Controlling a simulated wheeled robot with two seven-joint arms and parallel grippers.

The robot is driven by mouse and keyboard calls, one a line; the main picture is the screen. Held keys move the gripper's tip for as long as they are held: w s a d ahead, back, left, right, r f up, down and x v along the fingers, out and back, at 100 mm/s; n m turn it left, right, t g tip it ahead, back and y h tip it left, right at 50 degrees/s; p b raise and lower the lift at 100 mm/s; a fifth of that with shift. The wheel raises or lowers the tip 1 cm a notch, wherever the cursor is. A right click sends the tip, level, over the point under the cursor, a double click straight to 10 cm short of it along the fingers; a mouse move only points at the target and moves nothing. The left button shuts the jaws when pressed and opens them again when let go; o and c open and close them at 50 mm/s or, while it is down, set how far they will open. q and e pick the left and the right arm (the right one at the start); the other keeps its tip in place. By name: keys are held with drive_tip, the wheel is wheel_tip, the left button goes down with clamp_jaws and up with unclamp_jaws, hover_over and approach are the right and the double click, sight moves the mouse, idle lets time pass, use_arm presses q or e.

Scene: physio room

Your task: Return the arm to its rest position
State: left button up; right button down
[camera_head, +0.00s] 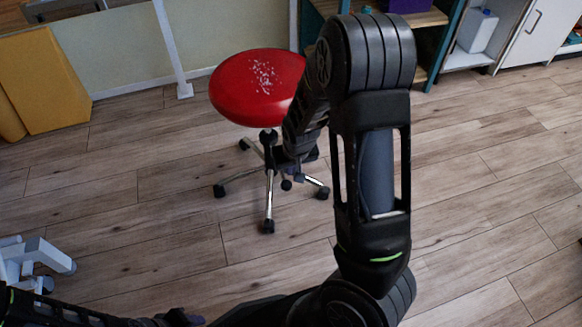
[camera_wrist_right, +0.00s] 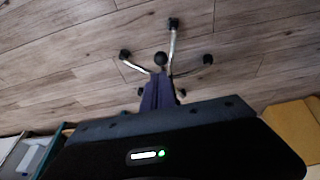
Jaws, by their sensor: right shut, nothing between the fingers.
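My right arm rises through the middle of the head view, bends at a high elbow, and its forearm hangs down to the left. My right gripper (camera_head: 287,174) hangs in front of the stool's base there and is partly hidden by the forearm links. In the right wrist view the dark fingers of my right gripper (camera_wrist_right: 159,82) are together, with nothing held. My left arm lies low along the bottom left edge of the head view. The end of my left gripper (camera_head: 187,318) shows only in part, and its opening is unclear.
A red round stool (camera_head: 250,88) on casters stands just behind my right gripper; its wheeled base (camera_wrist_right: 172,48) shows in the wrist view. Yellow foam blocks (camera_head: 55,80) stand at left. A shelf (camera_head: 425,18) and a white cabinet (camera_head: 540,32) line the back. Wood floor at right is clear.

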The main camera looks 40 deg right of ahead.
drive_tip(key=shift+w, duration=0.1)
idle(0.3)
drive_tip(key=s+a+f+n+y, duration=0.1)
drive_tip(key=a+f, duration=0.3)
drive_tip(key=a, duration=0.3)
drive_tip(key=s+a+f+n+y, duration=0.1)
drive_tip(key=s+a+f, duration=0.15)
drive_tip(key=a, duration=0.55)
drive_tip(key=s+a+f+g+y, duration=0.1)
drive_tip(key=s+a+f+y, duration=0.1)
drive_tip(key=s+a+f, duration=0.35)
drive_tip(key=s+a+f+g+y, duration=0.1)
drive_tip(key=s+a+f, duration=0.1)
drive_tip(key=s+a, duration=0.65)
wheel_tip(320, 180, up, 25)
drive_tip(key=p, duration=2.4)
drive_tip(key=shift+s+f, duration=0.15)
drive_tip(key=shift+s, duration=0.1)
drive_tip(key=shift+d, duration=0.1)
